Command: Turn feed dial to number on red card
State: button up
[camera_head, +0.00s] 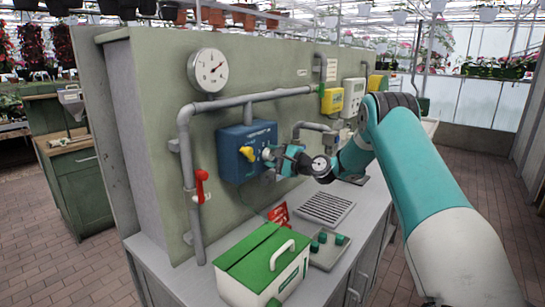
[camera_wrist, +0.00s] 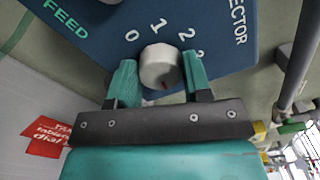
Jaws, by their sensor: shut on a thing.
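A blue feed injector box (camera_head: 240,150) is mounted on the green panel; the wrist view shows its face (camera_wrist: 95,40) with "FEED", part of "ECTOR" and the numbers 0, 1, 2 and a partly hidden 3. The pale round feed dial (camera_wrist: 160,66) sits below the numbers. My gripper (camera_wrist: 159,78) is shut on it, one teal finger on each side. A small reddish mark shows low on the dial; I cannot tell its set number. In the head view my gripper (camera_head: 277,158) hides most of the dial. The red card (camera_head: 279,215) lies on the counter; its number is unreadable. It also shows in the wrist view (camera_wrist: 47,137).
A green-and-white case (camera_head: 265,265), a grate (camera_head: 325,207) and a plate with green knobs (camera_head: 329,247) occupy the counter below.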

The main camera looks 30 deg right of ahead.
jog(key=o, duration=0.9)
jog(key=shift+s+d, duration=0.1)
jog(key=b+v, duration=0.6)
jog(key=v, duration=1.1)
jog(key=shift+s, duration=0.1)
